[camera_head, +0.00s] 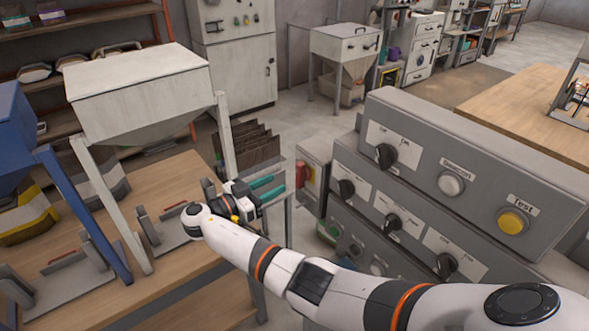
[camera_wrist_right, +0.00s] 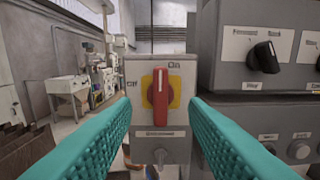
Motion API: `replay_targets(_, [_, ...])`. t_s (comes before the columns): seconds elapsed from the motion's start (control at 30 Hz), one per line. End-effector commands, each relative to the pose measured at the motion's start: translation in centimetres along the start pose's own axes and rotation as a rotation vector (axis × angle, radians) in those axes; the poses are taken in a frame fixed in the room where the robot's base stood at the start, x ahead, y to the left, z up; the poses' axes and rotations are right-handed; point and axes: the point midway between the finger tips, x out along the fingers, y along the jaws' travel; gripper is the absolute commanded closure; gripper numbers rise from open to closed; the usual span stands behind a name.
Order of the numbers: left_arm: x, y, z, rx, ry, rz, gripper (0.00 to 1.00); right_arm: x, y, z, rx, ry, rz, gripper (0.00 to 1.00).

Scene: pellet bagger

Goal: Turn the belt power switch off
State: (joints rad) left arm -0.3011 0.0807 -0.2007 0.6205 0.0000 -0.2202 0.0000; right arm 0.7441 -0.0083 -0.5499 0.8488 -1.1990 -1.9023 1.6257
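The switch is a red rotary handle (camera_wrist_right: 160,98) on a yellow plate, on the front of a grey box (camera_wrist_right: 143,72). In the right wrist view the handle stands upright, in line with the "On" label above it; another label, apparently "Off", is at its left. In the head view the switch (camera_head: 304,174) shows side-on at the left end of the grey control panels. My right gripper (camera_head: 269,188) has teal fingers, spread apart and empty. It points at the switch from a short distance, with the handle between the fingers in the wrist view. My left gripper is not in view.
Grey control panels (camera_head: 463,150) with black knobs and a yellow "Test" button (camera_head: 513,221) stand right of the switch. A white hopper (camera_head: 140,88) on a wooden table (camera_head: 190,178) stands at the left. A rack of brown sheets (camera_head: 254,148) is behind my gripper.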

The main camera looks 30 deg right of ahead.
Motion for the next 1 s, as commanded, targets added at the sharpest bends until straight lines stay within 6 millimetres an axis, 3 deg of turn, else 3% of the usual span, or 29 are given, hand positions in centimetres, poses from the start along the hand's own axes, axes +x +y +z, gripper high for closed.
replay_targets(0.03, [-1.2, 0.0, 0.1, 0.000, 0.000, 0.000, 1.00, 1.3, -0.1, 0.6, -0.002, -0.003, -0.004, 0.60])
replay_targets(0.2, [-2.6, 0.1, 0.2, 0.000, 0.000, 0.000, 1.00, 4.6, -0.1, 0.5, -0.003, -0.001, -0.002, 0.60])
replay_targets(0.4, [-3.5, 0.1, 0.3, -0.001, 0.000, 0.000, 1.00, 7.1, 0.0, 0.2, -0.003, 0.000, 0.000, 0.60])
replay_targets(0.8, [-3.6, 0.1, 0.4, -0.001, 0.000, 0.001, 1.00, 7.9, 0.0, -0.1, -0.002, 0.002, 0.001, 0.60])
replay_targets(1.0, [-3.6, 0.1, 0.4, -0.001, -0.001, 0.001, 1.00, 7.8, 0.0, -0.1, -0.002, 0.002, 0.001, 0.89])
